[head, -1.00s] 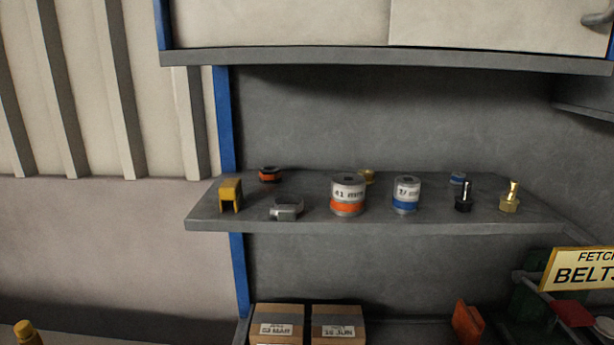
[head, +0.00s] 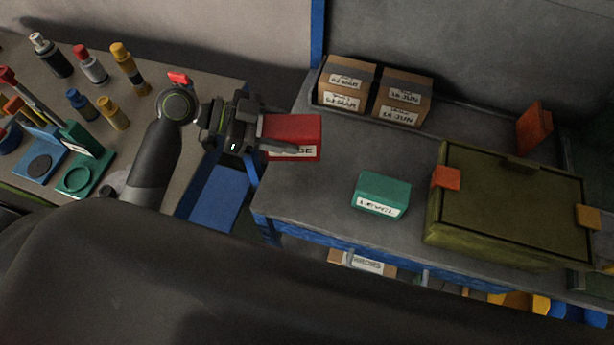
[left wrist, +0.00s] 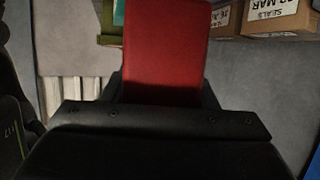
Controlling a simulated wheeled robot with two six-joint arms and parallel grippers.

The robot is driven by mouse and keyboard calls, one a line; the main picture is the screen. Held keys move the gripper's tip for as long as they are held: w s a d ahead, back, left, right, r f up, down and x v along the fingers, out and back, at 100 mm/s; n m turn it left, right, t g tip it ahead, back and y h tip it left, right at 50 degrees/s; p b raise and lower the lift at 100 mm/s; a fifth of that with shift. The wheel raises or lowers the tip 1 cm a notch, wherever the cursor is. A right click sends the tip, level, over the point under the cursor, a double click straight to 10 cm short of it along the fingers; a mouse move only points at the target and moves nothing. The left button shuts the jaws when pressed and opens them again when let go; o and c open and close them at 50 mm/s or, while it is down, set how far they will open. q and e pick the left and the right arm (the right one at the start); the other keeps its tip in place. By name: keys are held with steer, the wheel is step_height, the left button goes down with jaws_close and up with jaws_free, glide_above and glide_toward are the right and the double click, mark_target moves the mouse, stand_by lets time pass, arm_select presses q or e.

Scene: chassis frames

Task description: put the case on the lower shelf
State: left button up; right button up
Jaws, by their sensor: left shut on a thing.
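A red case (head: 298,131) with a white label, partly hidden and ending in "GE", is held in my left gripper (head: 258,131). The gripper is shut on its left end, above the left end of the grey shelf surface (head: 310,185). In the left wrist view the red case (left wrist: 165,50) sticks out from between the fingers. A green case (head: 382,194) labelled "LEVEL" lies on the grey surface, right of the red case and apart from it. My right gripper is not in view.
Two cardboard boxes (head: 402,96) stand at the back. An olive chest (head: 515,200) fills the right side, with an orange piece (head: 534,128) behind it. A bench (head: 45,90) with bottles and tools is at left. Grey surface is free around the green case.

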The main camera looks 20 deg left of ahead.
mark_target(299, 142)
arm_select(q)
steer(key=shift+s+d+f+m+g, duration=0.15)
steer(key=shift+d+m+g, duration=0.25)
steer(key=shift+d+g, duration=0.1)
steer(key=shift+s+d+f+m+g, duration=0.1)
steer(key=shift+s+d+m+g, duration=0.1)
steer(key=shift+d+m+g, duration=0.3)
steer(key=shift+s+d+f+m+g, duration=0.15)
steer(key=shift+d+m+g, duration=0.2)
steer(key=shift+d, duration=0.2)
steer(key=shift+f, duration=0.1)
step_height(299, 142, down, 9)
steer(key=shift+r+p, duration=0.15)
steer(key=shift+p, duration=0.75)
steer(key=shift+f, duration=0.4)
